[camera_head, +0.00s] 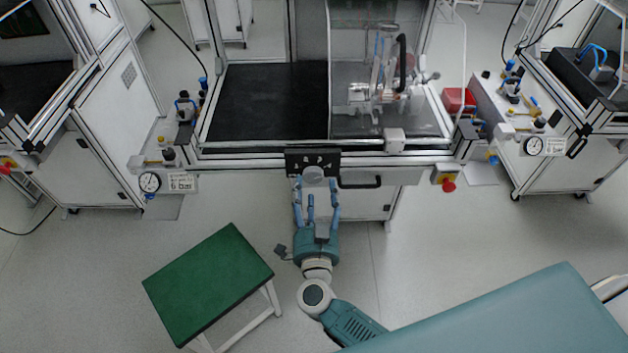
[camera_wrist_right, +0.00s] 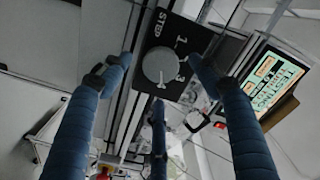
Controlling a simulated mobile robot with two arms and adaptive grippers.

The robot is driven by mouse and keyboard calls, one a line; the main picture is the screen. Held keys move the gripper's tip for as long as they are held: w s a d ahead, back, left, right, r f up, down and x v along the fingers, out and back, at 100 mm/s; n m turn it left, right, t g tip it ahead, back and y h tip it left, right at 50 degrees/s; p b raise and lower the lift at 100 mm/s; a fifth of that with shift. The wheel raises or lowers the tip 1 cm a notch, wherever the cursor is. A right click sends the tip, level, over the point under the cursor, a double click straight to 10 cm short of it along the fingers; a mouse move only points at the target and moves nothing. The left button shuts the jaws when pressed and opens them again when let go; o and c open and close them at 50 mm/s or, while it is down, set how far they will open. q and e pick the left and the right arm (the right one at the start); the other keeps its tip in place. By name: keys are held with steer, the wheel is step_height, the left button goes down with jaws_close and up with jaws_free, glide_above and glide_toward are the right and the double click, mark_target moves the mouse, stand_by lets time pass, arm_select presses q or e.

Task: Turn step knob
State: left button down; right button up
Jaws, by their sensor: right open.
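The step knob (camera_wrist_right: 161,68) is a round grey disc on a black panel (camera_wrist_right: 200,42) marked "STEP" with numerals. In the head view the knob (camera_head: 313,174) sits at the lower middle of its black panel (camera_head: 296,157), on the front of the test bench. My right gripper (camera_head: 316,185) has its blue fingers spread and pointing at the panel, with the knob between the fingertips. In the right wrist view the fingers (camera_wrist_right: 152,75) are apart around the knob, and I cannot tell whether any touches it. My left gripper is not in view.
A black drawer handle (camera_head: 360,182) is just right of the panel. A red emergency button (camera_head: 448,185) sits further right on the bench front. A green-topped stool (camera_head: 208,283) stands at the lower left. A lit screen (camera_wrist_right: 272,80) shows in the wrist view.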

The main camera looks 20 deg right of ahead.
mark_target(313, 179)
steer(key=shift+x, duration=1.15)
steer(key=shift+w, duration=0.45)
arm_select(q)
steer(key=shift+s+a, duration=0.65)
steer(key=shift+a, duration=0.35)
